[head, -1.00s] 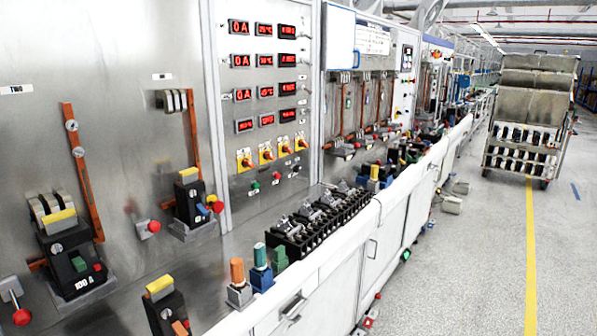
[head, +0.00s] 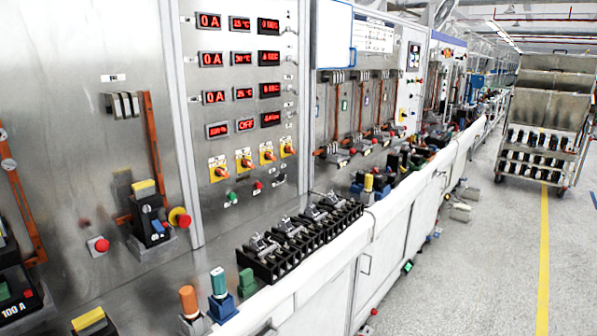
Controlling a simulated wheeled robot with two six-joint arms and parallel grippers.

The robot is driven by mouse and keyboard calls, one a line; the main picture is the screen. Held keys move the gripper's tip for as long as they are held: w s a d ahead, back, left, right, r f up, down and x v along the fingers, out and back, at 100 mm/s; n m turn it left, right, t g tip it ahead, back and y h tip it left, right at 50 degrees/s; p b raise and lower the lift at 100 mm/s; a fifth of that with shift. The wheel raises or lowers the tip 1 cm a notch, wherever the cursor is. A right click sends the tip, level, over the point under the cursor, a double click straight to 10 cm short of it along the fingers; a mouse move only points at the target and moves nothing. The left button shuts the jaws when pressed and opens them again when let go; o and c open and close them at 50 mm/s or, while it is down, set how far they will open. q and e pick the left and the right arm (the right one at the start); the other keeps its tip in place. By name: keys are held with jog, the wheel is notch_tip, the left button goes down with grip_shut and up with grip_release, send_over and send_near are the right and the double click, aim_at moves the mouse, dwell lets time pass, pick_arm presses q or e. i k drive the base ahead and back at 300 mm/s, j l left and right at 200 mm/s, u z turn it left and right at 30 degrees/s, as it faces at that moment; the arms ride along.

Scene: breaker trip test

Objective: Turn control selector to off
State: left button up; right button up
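Several rotary selectors with red knobs on yellow plates sit in a row on the steel panel, below the red digital displays (head: 245,93). They are the far left selector (head: 218,169), the second selector (head: 244,160), the third selector (head: 267,154) and the right selector (head: 287,147). I cannot tell which one is the control selector, and the knob positions are too small to read surely. A display in the bottom row (head: 246,124) seems to read OFF. Neither of my grippers is in view.
Below the selectors are a green button (head: 231,198) and a red button (head: 258,186). The bench in front carries a black terminal block row (head: 300,240) and orange, teal and green posts (head: 188,300). A wheeled rack (head: 545,120) stands in the aisle (head: 480,270), whose floor is largely clear.

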aim_at(281, 177)
jog(key=i+l+u, duration=0.1)
jog(key=l, duration=0.25)
jog(key=i+l+u, duration=0.1)
jog(key=i+l, duration=0.15)
jog(key=i+l+u, duration=0.1)
jog(key=l, duration=0.35)
jog(key=i+l+u, duration=0.1)
jog(key=l, duration=0.25)
jog(key=i+l+u, duration=0.1)
jog(key=l, duration=0.3)
jog(key=i+l+u, duration=0.1)
jog(key=l, duration=0.3)
jog(key=i+l+u, duration=0.1)
jog(key=l, duration=0.3)
jog(key=i, duration=0.1)
